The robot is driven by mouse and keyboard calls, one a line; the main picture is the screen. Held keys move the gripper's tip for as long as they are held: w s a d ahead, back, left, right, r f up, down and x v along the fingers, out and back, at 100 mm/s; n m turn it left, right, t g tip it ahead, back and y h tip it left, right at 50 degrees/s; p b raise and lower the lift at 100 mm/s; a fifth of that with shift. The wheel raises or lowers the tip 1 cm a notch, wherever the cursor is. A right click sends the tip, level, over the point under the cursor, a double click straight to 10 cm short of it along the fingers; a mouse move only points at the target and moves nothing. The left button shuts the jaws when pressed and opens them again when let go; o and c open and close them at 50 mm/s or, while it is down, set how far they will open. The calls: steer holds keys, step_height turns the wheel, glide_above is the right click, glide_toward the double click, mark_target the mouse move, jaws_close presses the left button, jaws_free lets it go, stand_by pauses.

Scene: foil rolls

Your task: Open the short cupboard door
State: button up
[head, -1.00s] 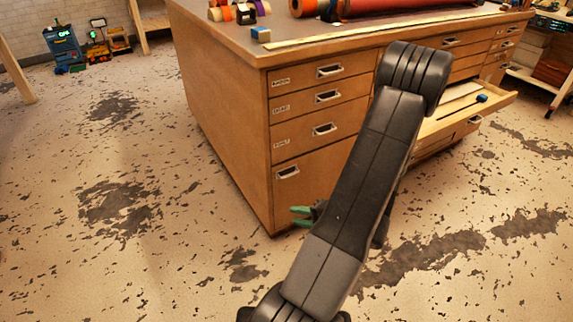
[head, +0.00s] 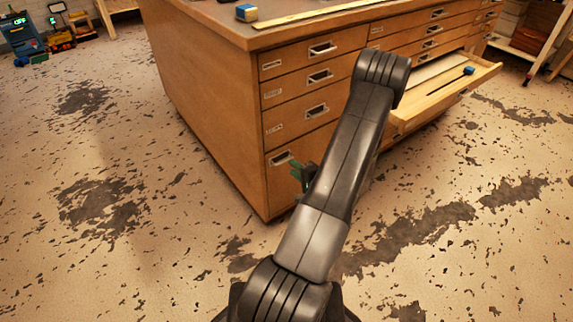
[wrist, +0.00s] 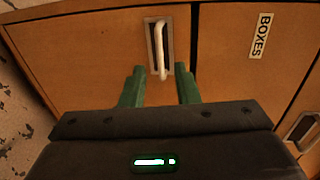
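The short cupboard door (head: 290,180) is the tall wooden panel at the bottom left of the cabinet front, below several drawers. It looks shut. Its recessed metal handle (head: 281,158) sits near its upper left corner. In the wrist view the door (wrist: 80,65) fills much of the picture, and the handle (wrist: 162,48) is upright at top centre. My gripper (head: 298,174) has green fingers and is just below and right of the handle in the head view. In the wrist view my gripper (wrist: 160,84) is open and empty. The handle is beyond the gap between its fingertips, apart from them.
A drawer (head: 450,90) stands pulled out on the cabinet's right side, with a blue item on it. A drawer labelled BOXES (wrist: 250,55) adjoins the door in the wrist view.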

mark_target(286, 163)
steer(key=x, duration=0.5)
steer(key=shift+w+a, duration=0.1)
steer(key=shift+w, duration=0.05)
jaws_close()
